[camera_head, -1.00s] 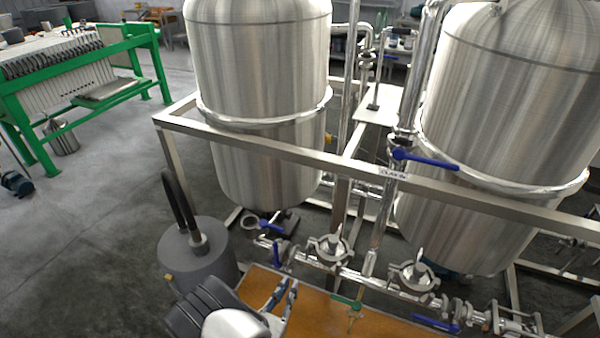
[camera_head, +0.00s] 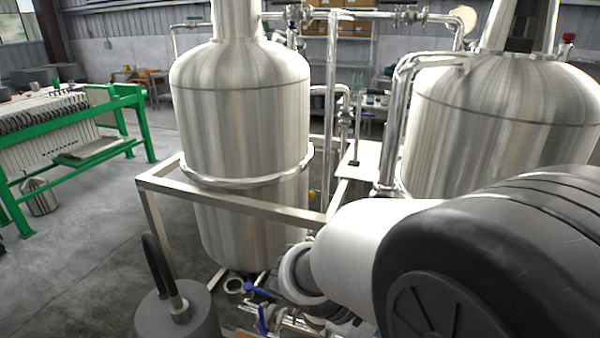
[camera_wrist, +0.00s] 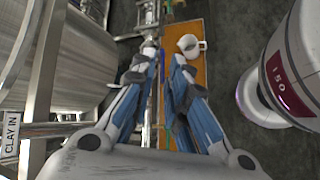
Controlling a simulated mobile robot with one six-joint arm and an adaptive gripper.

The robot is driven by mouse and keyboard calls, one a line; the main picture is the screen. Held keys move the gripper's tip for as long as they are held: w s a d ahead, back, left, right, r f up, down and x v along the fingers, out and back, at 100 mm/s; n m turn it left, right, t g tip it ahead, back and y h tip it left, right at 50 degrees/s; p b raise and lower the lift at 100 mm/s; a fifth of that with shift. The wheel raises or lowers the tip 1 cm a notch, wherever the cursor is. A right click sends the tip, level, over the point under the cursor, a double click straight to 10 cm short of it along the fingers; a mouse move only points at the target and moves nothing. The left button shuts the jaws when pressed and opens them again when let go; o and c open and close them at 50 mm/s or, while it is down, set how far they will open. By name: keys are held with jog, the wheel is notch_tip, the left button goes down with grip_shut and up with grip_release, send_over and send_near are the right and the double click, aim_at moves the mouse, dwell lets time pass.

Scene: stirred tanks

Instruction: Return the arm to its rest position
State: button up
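My arm fills the lower right of the head view, bent close to the camera. It hides part of the frame, the pipes and the lower part of the right tank. My gripper (camera_wrist: 165,60) shows in the wrist view with its two blue-and-grey fingers apart. A gap lies between the fingertips and nothing is held there. Beyond the fingers are piping and an orange-brown board (camera_wrist: 199,73) with a white jug-like vessel (camera_wrist: 188,44) on it. The gripper's fingers cannot be made out in the head view.
Two steel tanks, left (camera_head: 240,120) and right (camera_head: 500,115), stand in a metal frame (camera_head: 240,202). A grey container with a black hose (camera_head: 180,318) is at lower left. A green-framed filter press (camera_head: 130,110) stands far left. Open floor (camera_head: 85,265) lies between.

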jog(key=s+a+r+m+t+y, duration=0.3)
jog(key=s+r+m+y, duration=0.4)
jog(key=s, duration=0.5)
jog(key=shift+a+r+m+t+y, duration=0.4)
jog(key=shift+m+t+y, duration=0.3)
jog(key=shift+m+y, duration=0.7)
jog(key=shift+o, duration=0.5)
